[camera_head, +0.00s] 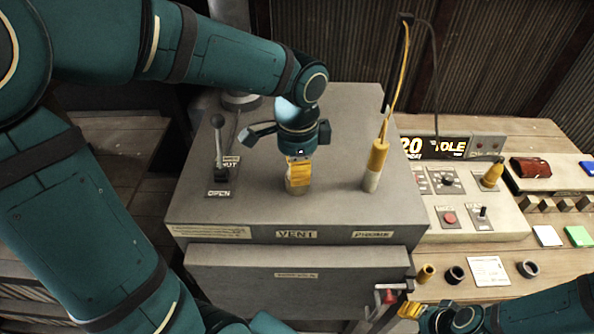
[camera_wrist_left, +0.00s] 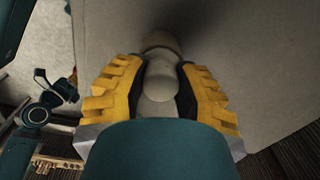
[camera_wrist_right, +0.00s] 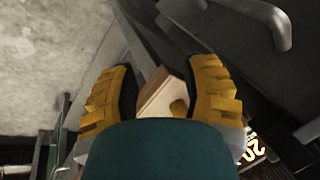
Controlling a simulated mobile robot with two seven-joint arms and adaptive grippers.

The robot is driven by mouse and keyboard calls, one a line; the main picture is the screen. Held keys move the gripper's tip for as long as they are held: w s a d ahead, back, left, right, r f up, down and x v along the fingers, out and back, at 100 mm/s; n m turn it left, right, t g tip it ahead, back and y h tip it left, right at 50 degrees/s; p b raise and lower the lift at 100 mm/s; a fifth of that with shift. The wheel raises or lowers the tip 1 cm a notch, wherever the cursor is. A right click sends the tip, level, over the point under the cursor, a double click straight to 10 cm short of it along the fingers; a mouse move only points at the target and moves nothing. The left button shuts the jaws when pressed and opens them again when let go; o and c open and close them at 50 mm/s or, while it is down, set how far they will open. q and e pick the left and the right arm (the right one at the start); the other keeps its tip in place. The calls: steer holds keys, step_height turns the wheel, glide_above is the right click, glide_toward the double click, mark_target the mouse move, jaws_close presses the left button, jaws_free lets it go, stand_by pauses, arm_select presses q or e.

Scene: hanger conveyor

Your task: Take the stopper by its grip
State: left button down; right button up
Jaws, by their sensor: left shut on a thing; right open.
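The stopper (camera_wrist_left: 160,80) is a pale, rounded plug with a knob-like grip, seen between the yellow fingers in the left wrist view. In the head view it stands at the VENT label on top of the grey box, mostly hidden by the gripper. My left gripper (camera_head: 298,174) comes down from above and is shut on the stopper's grip; it also shows in the left wrist view (camera_wrist_left: 160,92). My right gripper (camera_head: 410,310) is open at the lower right, in front of the bench; it also shows in the right wrist view (camera_wrist_right: 160,98), with nothing held between its fingers.
A lever (camera_head: 219,140) by the OPEN label stands left of the stopper. A yellow-and-white probe (camera_head: 375,165) with a cable stands to the right. A control panel (camera_head: 470,215) and loose rings (camera_head: 455,274) are on the wooden bench. The grey box's top (camera_head: 335,205) is otherwise clear.

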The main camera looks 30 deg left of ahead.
arm_select(q)
steer(key=shift+r, duration=0.1)
step_height(320, 180, up, 10)
steer(key=shift+f+p, duration=0.1)
steer(key=shift+p, duration=0.4)
